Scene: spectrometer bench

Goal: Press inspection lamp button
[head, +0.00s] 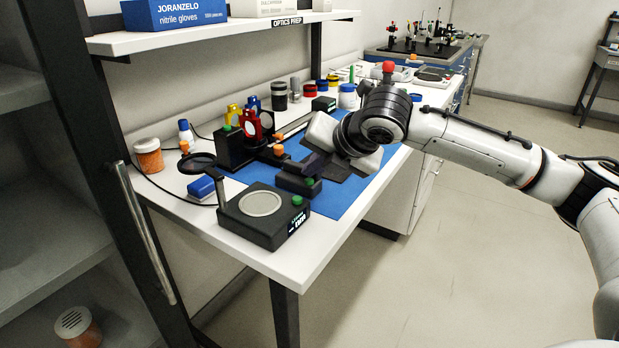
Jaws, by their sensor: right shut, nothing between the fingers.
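My right gripper (308,172) reaches in from the right over the bench. It is shut and empty, with its dark fingers low over a small dark box (290,183) on the blue mat. A green button (310,182) shows at that box's front right, close to the fingers; I cannot tell whether they touch. A larger dark device (262,222) with a round pale plate stands at the near bench corner. It has its own green button (297,200) and a lit display. No label shows which button belongs to the inspection lamp. My left gripper is not in view.
Behind the gripper are red and yellow optic mounts (250,124) and several jars. A shelf (200,36) overhangs the bench's back. Floor on the right is clear.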

